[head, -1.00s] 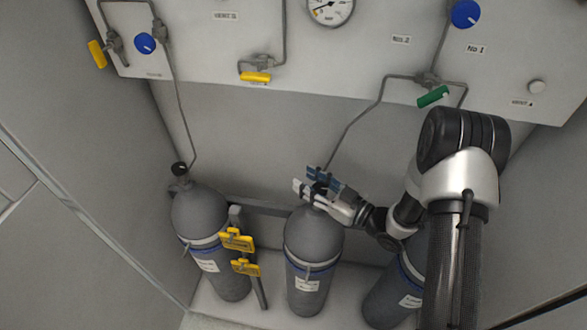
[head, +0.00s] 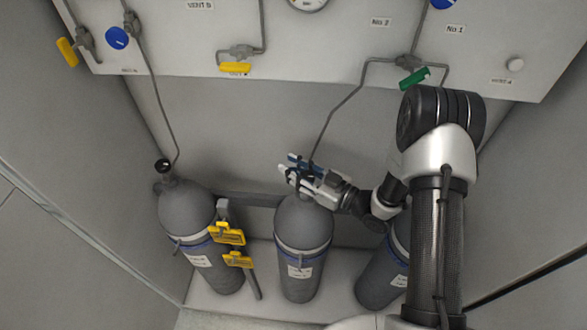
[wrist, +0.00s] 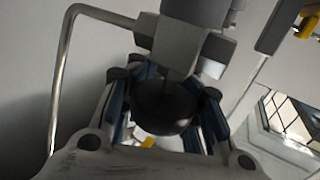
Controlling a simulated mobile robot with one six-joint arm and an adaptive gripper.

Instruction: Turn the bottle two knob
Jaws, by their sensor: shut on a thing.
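The middle grey gas bottle (head: 303,235) stands upright against the back wall, with a blue band and a white label too small to read. My gripper (head: 301,170) reaches in from the right and is at the top of this bottle. In the wrist view, a dark round knob (wrist: 165,106) sits between the blue-padded fingers of my gripper (wrist: 168,112), which is shut on it. A grey valve body (wrist: 180,45) lies just beyond the knob. In the head view the fingers hide most of the knob.
A left bottle (head: 188,215) has a black knob (head: 163,166) on top. My arm partly covers the right bottle (head: 378,273). Thin pipes rise to a white panel (head: 320,55) with valves above.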

